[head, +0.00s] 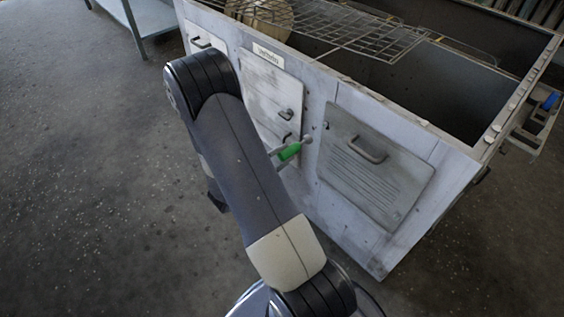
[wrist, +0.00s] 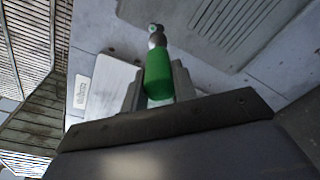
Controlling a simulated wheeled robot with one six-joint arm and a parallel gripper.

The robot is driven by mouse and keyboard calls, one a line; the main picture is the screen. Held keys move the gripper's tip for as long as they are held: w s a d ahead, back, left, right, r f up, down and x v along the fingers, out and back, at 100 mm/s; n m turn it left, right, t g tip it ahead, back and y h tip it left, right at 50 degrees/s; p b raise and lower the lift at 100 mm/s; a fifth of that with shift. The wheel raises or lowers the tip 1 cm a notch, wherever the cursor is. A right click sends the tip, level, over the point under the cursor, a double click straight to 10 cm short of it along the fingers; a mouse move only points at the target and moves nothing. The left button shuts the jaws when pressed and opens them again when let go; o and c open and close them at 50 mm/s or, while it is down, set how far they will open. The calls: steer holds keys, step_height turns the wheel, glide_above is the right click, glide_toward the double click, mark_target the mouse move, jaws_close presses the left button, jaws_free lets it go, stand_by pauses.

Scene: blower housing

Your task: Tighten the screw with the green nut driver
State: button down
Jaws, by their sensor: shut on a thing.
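The green nut driver (head: 290,151) points at the white front of the blower housing (head: 315,150), between two panels. In the wrist view its green handle (wrist: 158,75) sits between the two fingers of my gripper (wrist: 158,90), which is shut on it. Its grey metal shaft (wrist: 156,38) reaches away from the fingers, and its end is at or close to the housing face. I cannot make out the screw apart from the driver tip, nor tell whether the two touch. In the head view my arm hides most of the gripper.
A grey louvred panel with a handle (head: 368,150) is right of the driver. A white labelled door (head: 262,90) is left of it. Wire racks (head: 350,30) lie across the open top. A blue-grey bench (head: 150,17) stands at the back left. The floor at left is clear.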

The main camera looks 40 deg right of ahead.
mark_target(298, 143)
steer(key=shift+w+d+r, duration=0.2)
steer(key=shift+w+d, duration=0.05)
steer(key=shift+d+p, duration=0.65)
steer(key=shift+d, duration=1.2)
steer(key=shift+w+d+f+b, duration=0.1)
steer(key=shift+d+b, duration=0.2)
steer(key=shift+w+d, duration=0.1)
steer(key=shift+d, duration=0.4)
steer(key=shift+d+t+b, duration=0.2)
steer(key=shift+t+b, duration=0.1)
steer(key=shift+b, duration=0.55)
